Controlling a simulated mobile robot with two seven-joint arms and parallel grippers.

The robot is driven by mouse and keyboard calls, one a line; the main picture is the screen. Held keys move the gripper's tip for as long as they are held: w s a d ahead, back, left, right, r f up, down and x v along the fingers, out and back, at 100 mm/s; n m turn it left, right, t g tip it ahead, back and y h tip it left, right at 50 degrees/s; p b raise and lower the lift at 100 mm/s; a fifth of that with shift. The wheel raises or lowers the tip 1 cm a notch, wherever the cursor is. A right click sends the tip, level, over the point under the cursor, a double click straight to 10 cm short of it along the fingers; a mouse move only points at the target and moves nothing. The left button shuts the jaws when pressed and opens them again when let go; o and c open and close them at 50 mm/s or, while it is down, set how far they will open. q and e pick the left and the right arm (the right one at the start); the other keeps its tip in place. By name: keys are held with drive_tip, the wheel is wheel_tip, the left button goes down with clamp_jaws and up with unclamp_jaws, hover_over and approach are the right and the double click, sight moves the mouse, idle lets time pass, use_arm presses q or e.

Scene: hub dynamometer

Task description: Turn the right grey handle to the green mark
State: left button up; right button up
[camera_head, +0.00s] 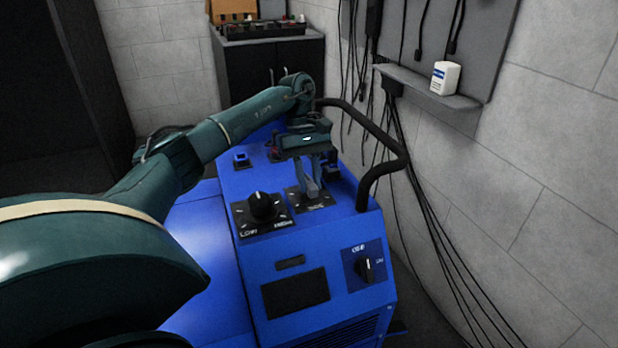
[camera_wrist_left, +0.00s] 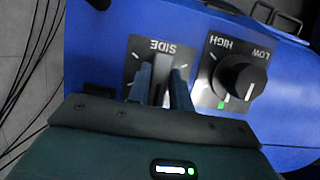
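The grey handle (camera_wrist_left: 161,84) stands on a dark plate marked SIDE (camera_wrist_left: 158,48) on the blue machine. In the head view this plate (camera_head: 321,202) lies right of the black-knob dial. My left gripper (camera_head: 308,178) reaches down over the plate. In the left wrist view its two fingers (camera_wrist_left: 162,92) stand on either side of the handle, close to it; whether both press on it is unclear. White ticks show on the plate; no green mark shows there, and its lower part is hidden by my gripper. My right gripper is in neither view.
A LOW/HIGH dial with a black knob (camera_head: 262,206) and a green mark (camera_wrist_left: 223,103) sits beside the plate. Another black knob (camera_head: 368,267) is on the front face. A black rail (camera_head: 384,130) curves along the right, before the wall.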

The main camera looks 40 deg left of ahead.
use_arm(q)
drive_tip(key=o, duration=0.4)
drive_tip(key=shift+r, duration=0.1)
drive_tip(key=shift+p+v, duration=1.7)
drive_tip(key=shift+v, duration=4.8)
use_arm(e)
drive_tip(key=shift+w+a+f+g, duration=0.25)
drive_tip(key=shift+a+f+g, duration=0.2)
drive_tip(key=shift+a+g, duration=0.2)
